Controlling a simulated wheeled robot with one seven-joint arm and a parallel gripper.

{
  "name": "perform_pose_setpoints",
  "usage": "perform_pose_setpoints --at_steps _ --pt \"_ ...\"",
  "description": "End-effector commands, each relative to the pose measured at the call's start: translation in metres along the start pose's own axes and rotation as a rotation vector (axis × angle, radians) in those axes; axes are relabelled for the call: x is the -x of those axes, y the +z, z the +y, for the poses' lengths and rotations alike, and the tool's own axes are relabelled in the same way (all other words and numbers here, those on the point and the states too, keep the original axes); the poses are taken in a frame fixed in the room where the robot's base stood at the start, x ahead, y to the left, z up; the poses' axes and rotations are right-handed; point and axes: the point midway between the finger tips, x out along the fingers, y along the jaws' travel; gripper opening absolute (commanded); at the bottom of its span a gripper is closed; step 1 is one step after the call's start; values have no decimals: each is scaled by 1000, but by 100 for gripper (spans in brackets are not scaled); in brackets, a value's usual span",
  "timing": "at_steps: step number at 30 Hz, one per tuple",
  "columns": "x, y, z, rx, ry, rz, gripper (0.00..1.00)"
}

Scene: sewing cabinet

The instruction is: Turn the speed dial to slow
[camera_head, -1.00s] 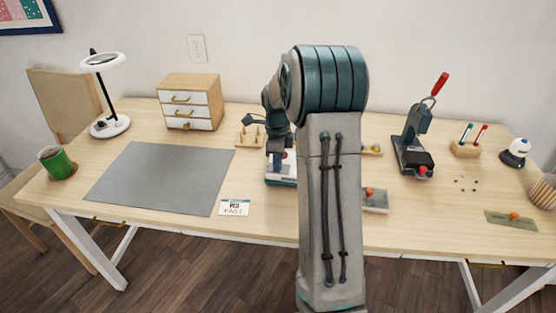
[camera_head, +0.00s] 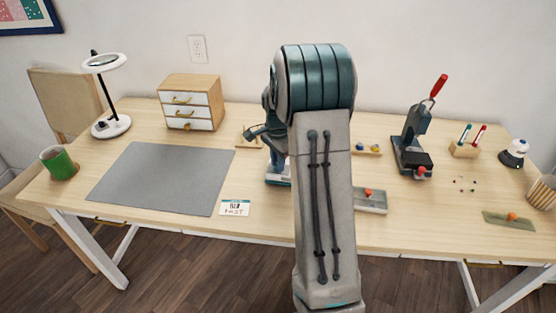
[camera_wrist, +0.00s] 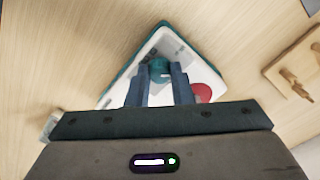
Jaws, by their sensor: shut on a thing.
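The sewing machine's white, teal-edged body (camera_wrist: 137,72) shows in the wrist view, at a slant. A small teal round knob (camera_wrist: 160,68), which looks like the speed dial, is between the fingertips of my gripper (camera_wrist: 160,82). My gripper is shut on it. A red round button (camera_wrist: 203,92) is just right of the fingers, partly hidden by them. The dial's markings cannot be read. A card reading "FAST" (camera_head: 235,208) lies on the table front.
A grey mat (camera_head: 160,178) lies left on the table (camera_head: 440,230). A peg holder (camera_wrist: 292,80) stands beside the machine. A press with a red handle (camera_head: 413,140) stands farther right.

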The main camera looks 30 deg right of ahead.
Motion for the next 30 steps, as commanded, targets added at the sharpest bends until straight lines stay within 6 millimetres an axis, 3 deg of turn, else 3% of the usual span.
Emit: perform_pose_setpoints --at_steps 30 --pt "1 0 0 965 -1 0 0"
